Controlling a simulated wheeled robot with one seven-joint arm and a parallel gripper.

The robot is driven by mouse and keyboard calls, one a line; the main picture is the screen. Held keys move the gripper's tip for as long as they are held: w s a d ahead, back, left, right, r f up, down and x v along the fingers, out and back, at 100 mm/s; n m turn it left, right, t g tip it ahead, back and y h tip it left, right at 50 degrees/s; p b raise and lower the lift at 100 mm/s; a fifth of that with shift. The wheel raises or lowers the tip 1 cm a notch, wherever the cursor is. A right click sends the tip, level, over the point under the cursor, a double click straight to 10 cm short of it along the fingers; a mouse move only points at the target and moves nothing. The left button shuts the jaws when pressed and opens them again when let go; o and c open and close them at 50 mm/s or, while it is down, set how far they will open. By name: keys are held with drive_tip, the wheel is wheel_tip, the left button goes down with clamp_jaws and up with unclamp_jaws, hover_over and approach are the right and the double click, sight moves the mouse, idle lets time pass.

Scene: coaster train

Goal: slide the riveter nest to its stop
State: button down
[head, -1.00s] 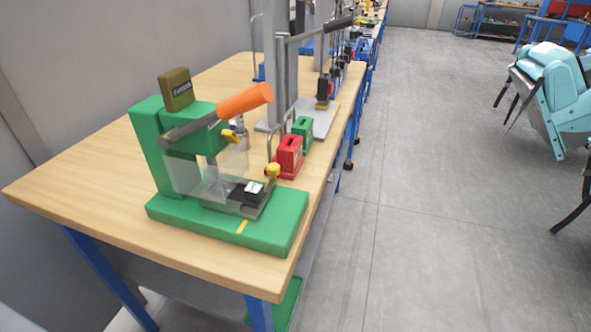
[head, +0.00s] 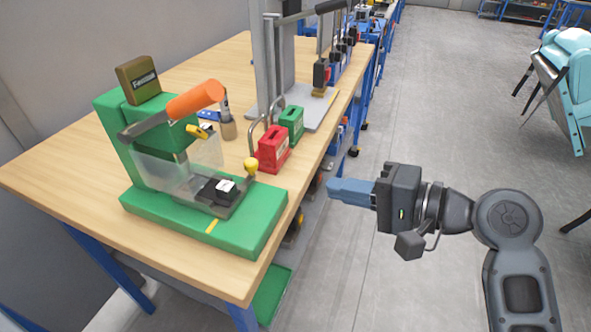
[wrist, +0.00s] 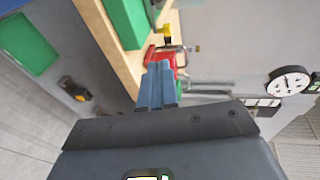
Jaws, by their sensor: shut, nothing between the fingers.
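The green riveter (head: 165,205) stands on the near end of the wooden bench, with an orange-handled lever (head: 195,99) above it. The riveter nest (head: 228,204) is a dark sliding block on the green base, carrying a small black and white part (head: 222,188). A yellow knob (head: 251,164) stands up at its right end. A clear guard (head: 165,172) covers the left of the nest area. My gripper (head: 330,191) is shut and empty, to the right of the bench edge and apart from the knob. Its blue fingers also show in the wrist view (wrist: 158,72), pointing toward the bench.
A red padlock (head: 272,150) and a green padlock (head: 291,124) stand behind the knob near the bench edge. A grey press column (head: 271,60) rises farther back. The wooden bench top (head: 60,165) is bare at left. Open floor (head: 440,110) lies to the right.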

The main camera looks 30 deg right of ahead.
drive_tip(key=p, duration=0.1)
approach(254, 166)
drive_tip(key=x, duration=0.3)
drive_tip(key=f+x, duration=0.1)
drive_tip(key=x, duration=0.1)
drive_tip(key=shift+d, duration=0.25)
drive_tip(key=shift+w+a+f, duration=0.1)
drive_tip(key=shift+w+a, duration=0.2)
drive_tip(key=shift+w, duration=0.35)
drive_tip(key=shift+p, duration=0.3)
drive_tip(key=shift+w+a+p, duration=0.55)
drive_tip(key=shift+w+a, duration=0.3)
drive_tip(key=shift+w, duration=0.3)
